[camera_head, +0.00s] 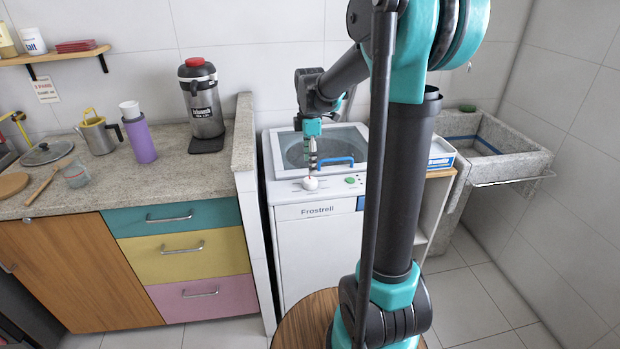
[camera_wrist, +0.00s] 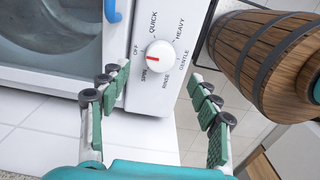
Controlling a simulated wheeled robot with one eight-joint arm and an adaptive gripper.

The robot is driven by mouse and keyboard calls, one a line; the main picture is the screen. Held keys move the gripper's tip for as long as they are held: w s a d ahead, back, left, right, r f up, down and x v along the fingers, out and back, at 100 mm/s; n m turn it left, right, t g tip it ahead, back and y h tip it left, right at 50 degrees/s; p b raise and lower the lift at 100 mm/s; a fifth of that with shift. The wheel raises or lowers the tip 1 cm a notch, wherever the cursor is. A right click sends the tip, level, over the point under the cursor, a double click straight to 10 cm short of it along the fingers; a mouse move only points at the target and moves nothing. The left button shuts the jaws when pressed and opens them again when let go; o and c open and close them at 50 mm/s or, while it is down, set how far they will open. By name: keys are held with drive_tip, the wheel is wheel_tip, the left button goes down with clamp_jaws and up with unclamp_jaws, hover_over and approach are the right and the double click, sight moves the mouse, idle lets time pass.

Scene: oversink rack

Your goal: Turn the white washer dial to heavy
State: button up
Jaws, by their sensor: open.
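The white washer (camera_head: 320,255), labelled Frostrell, stands past the end of the counter. Its round white dial (camera_wrist: 160,53) has a red mark on its left side, slanting to the lower left between OFF and SPIN. HEAVY (camera_wrist: 180,30) is printed to the dial's upper right. The dial also shows on the washer's front panel in the head view (camera_head: 310,183). My gripper (camera_wrist: 159,76) is open and empty, its fingers spread to either side below the dial in the wrist view, with no clear contact. In the head view it hangs just above the dial.
A blue lid handle (camera_head: 336,161) and a green button (camera_head: 351,180) are near the dial. A wooden barrel (camera_wrist: 265,55) stands close in front of the washer. A low wall (camera_head: 243,150) borders the washer's left; a stone sink (camera_head: 510,150) is at right.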

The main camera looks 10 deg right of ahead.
sight(310, 180)
wheel_tip(310, 180, down, 7)
drive_tip(key=shift+r, duration=0.15)
drive_tip(key=shift+c, duration=0.5)
drive_tip(key=c, duration=1.1)
